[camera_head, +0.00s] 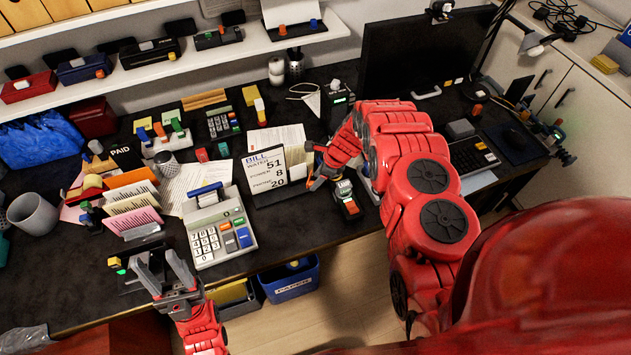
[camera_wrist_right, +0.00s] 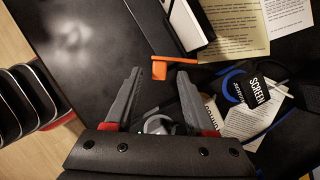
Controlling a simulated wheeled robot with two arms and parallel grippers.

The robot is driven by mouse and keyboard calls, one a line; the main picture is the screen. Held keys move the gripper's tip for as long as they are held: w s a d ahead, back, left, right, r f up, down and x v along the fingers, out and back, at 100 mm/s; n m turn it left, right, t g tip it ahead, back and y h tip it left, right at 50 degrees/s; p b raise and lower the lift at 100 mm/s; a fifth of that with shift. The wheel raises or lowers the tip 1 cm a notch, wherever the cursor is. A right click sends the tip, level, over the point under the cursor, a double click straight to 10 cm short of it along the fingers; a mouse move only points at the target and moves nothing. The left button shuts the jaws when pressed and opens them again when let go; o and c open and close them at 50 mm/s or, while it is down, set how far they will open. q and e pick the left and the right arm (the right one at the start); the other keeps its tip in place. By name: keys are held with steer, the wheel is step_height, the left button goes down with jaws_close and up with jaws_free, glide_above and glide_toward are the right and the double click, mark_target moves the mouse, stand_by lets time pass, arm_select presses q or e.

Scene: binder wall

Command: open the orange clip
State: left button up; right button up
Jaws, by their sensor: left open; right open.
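The orange clip (camera_wrist_right: 172,66) shows in the right wrist view, at the end of a black and white holder (camera_wrist_right: 180,25). It lies just beyond and between the fingertips of my right gripper (camera_wrist_right: 160,82), which is open and empty. In the head view my right gripper (camera_head: 318,178) is beside the right edge of the bill card (camera_head: 265,171). The clip is hard to make out there. My left gripper (camera_head: 170,275) is open and empty over the front edge of the desk, left of the calculator.
A calculator (camera_head: 217,228) stands left of the bill card. A card reader (camera_head: 347,200) is close to the right gripper. In the right wrist view, a bottle marked SCREEN (camera_wrist_right: 252,92) and papers lie to the right. Dark desk (camera_head: 60,265) is clear at the front left.

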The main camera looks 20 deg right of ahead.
steer(key=shift+x, duration=0.8)
steer(key=shift+s, duration=0.1)
jaws_close()
